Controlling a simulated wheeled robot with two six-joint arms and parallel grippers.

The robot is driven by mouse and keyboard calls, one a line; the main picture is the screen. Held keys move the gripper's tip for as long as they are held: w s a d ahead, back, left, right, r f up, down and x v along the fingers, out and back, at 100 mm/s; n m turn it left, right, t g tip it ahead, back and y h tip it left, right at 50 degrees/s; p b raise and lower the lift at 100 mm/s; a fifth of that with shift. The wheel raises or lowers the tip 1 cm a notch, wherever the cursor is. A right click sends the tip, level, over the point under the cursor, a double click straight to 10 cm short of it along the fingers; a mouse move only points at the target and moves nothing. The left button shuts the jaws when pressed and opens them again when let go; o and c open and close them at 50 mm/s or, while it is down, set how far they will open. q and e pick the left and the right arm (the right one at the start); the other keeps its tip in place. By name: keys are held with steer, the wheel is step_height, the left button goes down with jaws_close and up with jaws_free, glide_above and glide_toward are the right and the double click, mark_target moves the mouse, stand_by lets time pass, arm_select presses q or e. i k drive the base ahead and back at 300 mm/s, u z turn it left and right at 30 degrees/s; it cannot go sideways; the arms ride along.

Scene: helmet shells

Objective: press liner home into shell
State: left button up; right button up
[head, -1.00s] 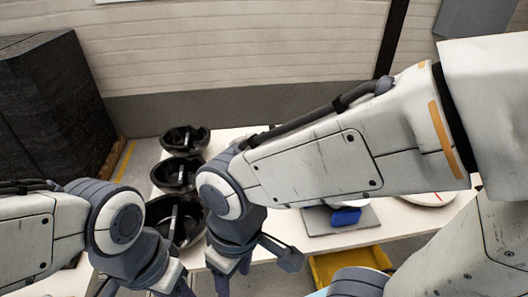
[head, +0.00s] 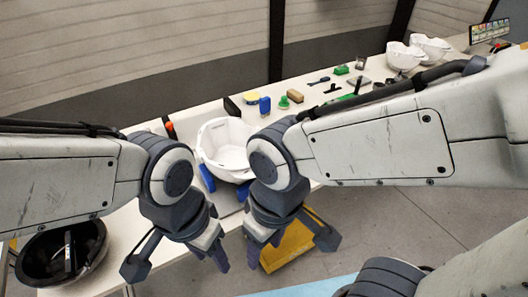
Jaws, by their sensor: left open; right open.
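A white helmet shell (head: 225,140) sits open side up on the white table, with blue supports (head: 207,178) at its sides. Its right side is partly hidden behind my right arm. A black bowl-shaped part (head: 92,240), likely a liner, with a light bar across it, lies at the table's lower left; my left arm is above it in the picture. My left gripper (head: 178,262) is open and empty, lower in the picture than the shell. My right gripper (head: 290,247) is open and empty to its right. Neither touches the shell. No liner can be made out inside the shell.
Two more white shells (head: 405,56) stand at the far right of the table. Between lie a blue block (head: 265,105), a yellow round item (head: 251,97), a tan block (head: 295,96) and several small tools. A yellow bin (head: 282,254) is on the floor behind my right gripper.

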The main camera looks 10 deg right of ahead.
mark_target(222, 141)
steer(key=u, duration=1.1)
steer(key=k, duration=0.6)
steer(key=i, duration=1.25)
steer(key=u, duration=0.85)
